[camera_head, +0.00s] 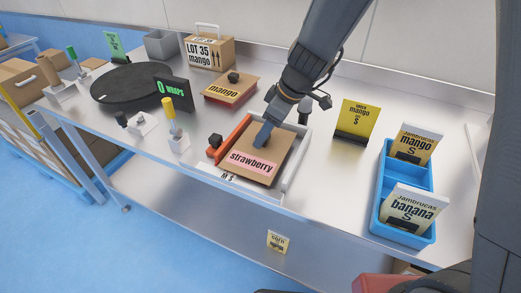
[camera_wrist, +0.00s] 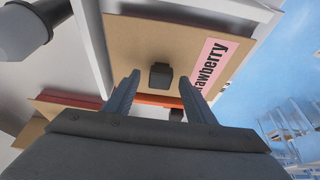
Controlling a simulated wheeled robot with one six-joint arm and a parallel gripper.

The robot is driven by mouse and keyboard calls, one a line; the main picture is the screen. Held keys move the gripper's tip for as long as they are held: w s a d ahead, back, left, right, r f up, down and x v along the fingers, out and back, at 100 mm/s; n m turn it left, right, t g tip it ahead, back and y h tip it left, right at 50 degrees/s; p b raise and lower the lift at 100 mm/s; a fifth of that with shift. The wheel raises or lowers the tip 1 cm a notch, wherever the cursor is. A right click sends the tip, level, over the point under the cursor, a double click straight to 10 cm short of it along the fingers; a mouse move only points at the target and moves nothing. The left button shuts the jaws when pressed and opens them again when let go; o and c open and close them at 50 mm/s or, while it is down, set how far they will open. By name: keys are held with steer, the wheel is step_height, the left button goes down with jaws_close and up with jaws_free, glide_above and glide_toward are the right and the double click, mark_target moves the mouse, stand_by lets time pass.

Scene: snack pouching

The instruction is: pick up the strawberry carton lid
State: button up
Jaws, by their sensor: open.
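The strawberry carton lid is a flat brown square (camera_head: 246,163) with a pink "strawberry" label along its front edge. It lies in a white frame near the middle of the table. It also shows in the wrist view (camera_wrist: 140,38), with a dark square knob (camera_wrist: 160,76) on it. My gripper (camera_head: 262,143) is over the lid, pointing down at it. In the wrist view its two fingers (camera_wrist: 159,80) are apart, with the knob between their tips and a gap on each side. The knob is hidden behind my gripper in the head view.
An orange bar (camera_head: 232,135) with a black knob (camera_head: 215,141) runs along the lid's left side. A mango carton (camera_head: 229,92) sits behind it. A yellow sign (camera_head: 355,120) and a blue tray (camera_head: 386,185) with pouches stand to the right. A black turntable (camera_head: 120,86) is at left.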

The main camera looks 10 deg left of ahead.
steer(key=shift+c, duration=0.3)
jaws_close()
